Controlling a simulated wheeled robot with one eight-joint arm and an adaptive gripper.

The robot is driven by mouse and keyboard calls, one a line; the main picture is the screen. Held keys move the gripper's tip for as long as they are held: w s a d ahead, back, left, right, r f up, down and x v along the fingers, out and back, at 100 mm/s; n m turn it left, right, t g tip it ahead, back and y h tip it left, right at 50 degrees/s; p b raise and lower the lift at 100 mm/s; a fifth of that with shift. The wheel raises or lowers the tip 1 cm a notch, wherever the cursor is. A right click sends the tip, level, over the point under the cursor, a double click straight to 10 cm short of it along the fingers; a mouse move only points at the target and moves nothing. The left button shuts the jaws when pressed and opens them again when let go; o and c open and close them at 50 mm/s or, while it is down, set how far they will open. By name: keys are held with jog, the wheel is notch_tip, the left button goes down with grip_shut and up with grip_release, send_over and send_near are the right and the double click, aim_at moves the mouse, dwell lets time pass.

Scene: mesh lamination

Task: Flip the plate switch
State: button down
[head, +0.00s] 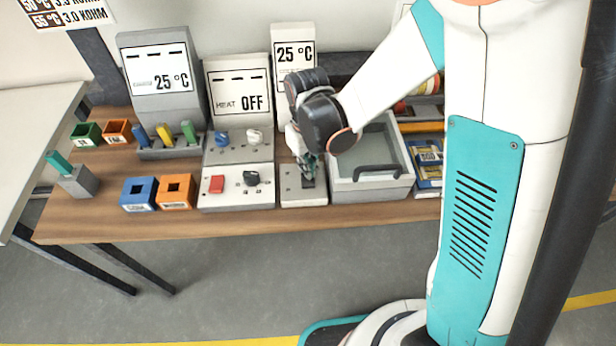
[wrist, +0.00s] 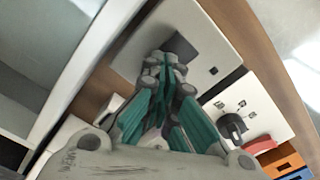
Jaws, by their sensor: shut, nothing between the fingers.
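The plate switch panel (head: 318,197) is a light grey box at the front of the bench, right of the panel with the red button. My gripper (head: 308,176) is over this panel, pointing down, fingers shut and empty. In the wrist view the fingertips (wrist: 166,62) overlap the panel (wrist: 208,42) and hide its middle, where the switch lever would be. I cannot tell whether the fingertips touch the lever or which way it stands. A small dark square shows on the panel near its edge. A tall display reading 25 °C (head: 294,54) stands behind, partly hidden by my wrist.
Left is a panel with a red button (head: 217,184) and black knob (head: 251,178), below the HEAT OFF display (head: 237,88). Right is a grey lidded box (head: 368,188) with a dark handle, close beside my gripper. Blue (head: 139,194) and orange (head: 177,191) holders stand farther left.

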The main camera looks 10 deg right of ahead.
jog(key=shift+r+p, duration=2.3)
jog(key=shift+r, duration=1.25)
jog(key=s+d+r+m+t+b, duration=0.5)
jog(key=s+d+r+t, duration=0.2)
jog(key=s+d+r, duration=0.6)
jog(key=shift+d+r+m, duration=0.3)
jog(key=shift+d+r, duration=0.25)
jog(key=shift+d, duration=0.1)
jog(key=c, duration=2.4)
grip_release()
